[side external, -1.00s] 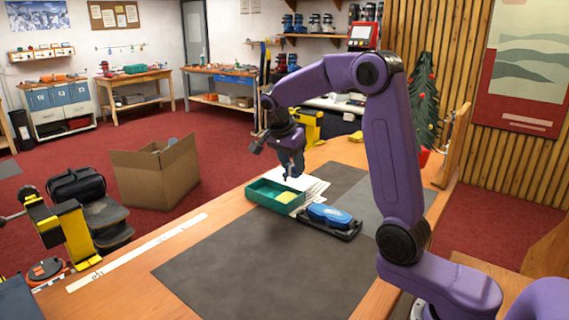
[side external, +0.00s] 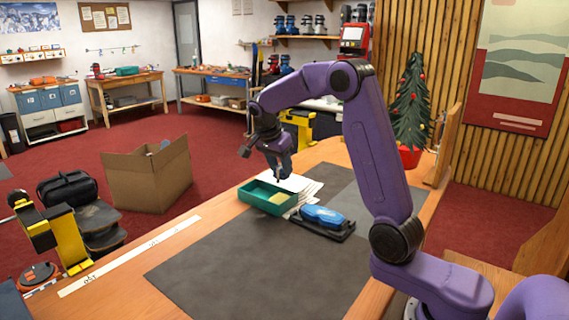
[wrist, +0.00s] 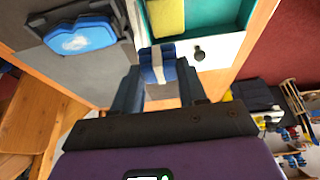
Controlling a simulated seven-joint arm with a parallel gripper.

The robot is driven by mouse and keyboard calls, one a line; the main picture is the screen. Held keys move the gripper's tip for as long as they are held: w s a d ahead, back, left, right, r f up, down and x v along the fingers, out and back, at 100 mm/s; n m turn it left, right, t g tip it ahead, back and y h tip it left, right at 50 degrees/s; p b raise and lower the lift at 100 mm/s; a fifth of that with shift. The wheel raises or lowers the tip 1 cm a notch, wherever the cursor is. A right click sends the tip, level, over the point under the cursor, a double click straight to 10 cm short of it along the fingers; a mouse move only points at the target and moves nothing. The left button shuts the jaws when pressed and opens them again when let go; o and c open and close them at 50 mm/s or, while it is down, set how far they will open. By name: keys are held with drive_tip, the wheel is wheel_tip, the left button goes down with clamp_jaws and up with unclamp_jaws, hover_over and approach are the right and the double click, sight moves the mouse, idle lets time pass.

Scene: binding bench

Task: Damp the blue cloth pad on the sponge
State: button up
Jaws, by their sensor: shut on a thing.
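My gripper (wrist: 157,78) is shut on the blue cloth pad (wrist: 157,70), a small blue block with a pale band, in the wrist view. In the side external view my gripper (side external: 278,178) points down just behind the green tray (side external: 257,203); the pad is too small to make out there. The yellow sponge (side external: 278,198) lies in the right part of that tray. In the wrist view the sponge (wrist: 165,17) is beyond the pad, at the top edge, partly cut off. The pad appears apart from the sponge.
A blue-topped tool (side external: 323,215) on a black base stands right of the tray. White sheets (side external: 295,182) lie behind the tray. A dark round knob (wrist: 197,55) shows beside the pad. The grey mat (side external: 255,265) in front is clear.

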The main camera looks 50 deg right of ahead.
drive_tip(key=shift+w+d+f, duration=0.65)
drive_tip(key=shift+w+f, duration=0.15)
drive_tip(key=shift+w, duration=0.1)
drive_tip(key=shift+f, duration=2.9)
drive_tip(key=shift+f, duration=0.6)
drive_tip(key=shift+r, duration=0.1)
drive_tip(key=shift+r, duration=3.5)
drive_tip(key=s+a+n+t+y, duration=0.1)
drive_tip(key=s+a+n+t, duration=0.1)
drive_tip(key=s+a+n, duration=0.2)
drive_tip(key=s+a+n+t+y, duration=0.2)
drive_tip(key=s+a+n, duration=0.3)
drive_tip(key=a+n, duration=0.5)
drive_tip(key=shift+a+r+n, duration=0.25)
drive_tip(key=shift+a+n, duration=0.05)
drive_tip(key=shift+a, duration=0.9)
